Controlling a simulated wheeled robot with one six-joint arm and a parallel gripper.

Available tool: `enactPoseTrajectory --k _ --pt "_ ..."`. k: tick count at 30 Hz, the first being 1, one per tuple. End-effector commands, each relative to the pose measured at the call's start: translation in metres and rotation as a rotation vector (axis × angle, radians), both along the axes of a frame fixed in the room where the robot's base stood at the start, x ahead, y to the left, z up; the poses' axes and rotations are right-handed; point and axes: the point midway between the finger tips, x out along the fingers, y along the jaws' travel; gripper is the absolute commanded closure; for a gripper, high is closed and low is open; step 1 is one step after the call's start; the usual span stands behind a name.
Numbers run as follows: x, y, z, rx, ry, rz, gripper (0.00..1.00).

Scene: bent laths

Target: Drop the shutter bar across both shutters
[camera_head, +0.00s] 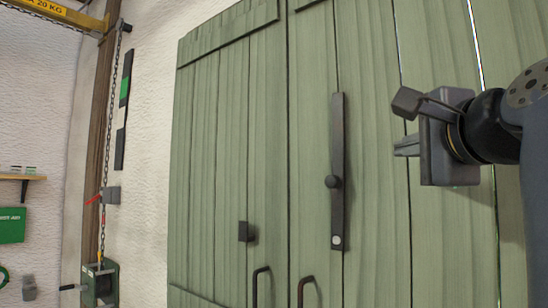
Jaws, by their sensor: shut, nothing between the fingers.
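The shutter bar (338,135) is a long dark bar standing nearly upright on the right green shutter (375,200). It has a round dark knob (333,181) below its middle and a pale round pivot-like disc (337,241) at its lower end. A small dark catch (246,232) sits on the left green shutter (220,150), at about the height of that disc. My gripper (405,124) is at the right, in front of the right shutter, apart from the bar and pointing left towards it. It is shut and empty.
Two dark pull handles, left (262,287) and right (305,292), stick out low by the seam. At the left a chain (109,130) hangs beside a wooden post (92,150), above a green winch box (100,285).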

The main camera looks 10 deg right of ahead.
Motion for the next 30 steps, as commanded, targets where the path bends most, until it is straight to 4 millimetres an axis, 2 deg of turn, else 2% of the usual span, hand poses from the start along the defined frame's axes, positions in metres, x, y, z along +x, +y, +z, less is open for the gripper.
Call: enactPoseTrajectory --k 5,11,17,24,30 --pt "0.009 -0.001 0.001 0.002 0.002 0.004 1.00" --pt "0.030 -0.003 0.002 0.002 0.002 0.006 1.00" --pt "0.057 -0.006 0.003 0.002 0.003 0.006 1.00" --pt "0.100 -0.011 0.005 0.003 0.003 0.006 1.00" --pt "0.116 0.002 0.005 0.000 0.001 0.005 1.00"
